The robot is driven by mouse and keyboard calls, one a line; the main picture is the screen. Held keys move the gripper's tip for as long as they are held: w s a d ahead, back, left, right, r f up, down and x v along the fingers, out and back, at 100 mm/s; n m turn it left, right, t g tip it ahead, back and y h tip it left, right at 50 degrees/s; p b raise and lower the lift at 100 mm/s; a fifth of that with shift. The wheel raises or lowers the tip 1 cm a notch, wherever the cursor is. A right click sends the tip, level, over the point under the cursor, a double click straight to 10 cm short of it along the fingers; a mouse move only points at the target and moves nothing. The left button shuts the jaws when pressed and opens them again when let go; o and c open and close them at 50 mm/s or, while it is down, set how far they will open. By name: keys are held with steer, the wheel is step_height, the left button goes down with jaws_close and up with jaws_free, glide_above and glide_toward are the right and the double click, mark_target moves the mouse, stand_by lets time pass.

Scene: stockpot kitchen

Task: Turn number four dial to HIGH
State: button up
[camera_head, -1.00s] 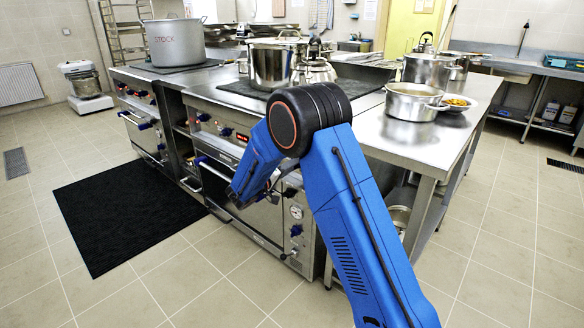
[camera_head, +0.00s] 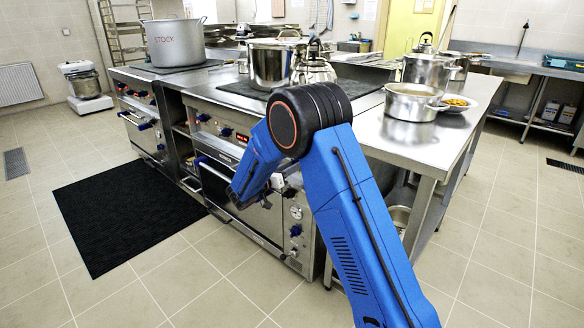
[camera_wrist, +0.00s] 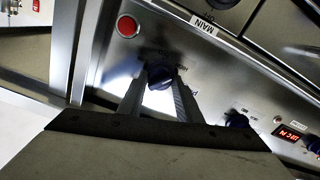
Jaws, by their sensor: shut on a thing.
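In the wrist view, my gripper (camera_wrist: 160,84) is shut on a dark blue dial (camera_wrist: 160,74) on the stainless control panel, with one finger on each side of it. The markings around this dial are mostly covered or unreadable, so I cannot tell its number or exact setting. A second blue dial (camera_wrist: 237,120) sits to the right on the same panel, clear of the fingers.
A steel pot (camera_head: 270,66) and a kettle (camera_head: 314,70) stand on the range top. A black mat (camera_head: 125,215) lies on the open floor at left.

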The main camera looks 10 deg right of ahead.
steer(key=shift+f, duration=0.1)
stand_by(0.5)
steer(key=o, duration=1)
steer(key=shift+o, duration=0.2)
steer(key=shift+a, duration=0.1)
steer(key=v, duration=1.7)
steer(key=shift+s, duration=0.15)
steer(key=shift+a, duration=0.1)
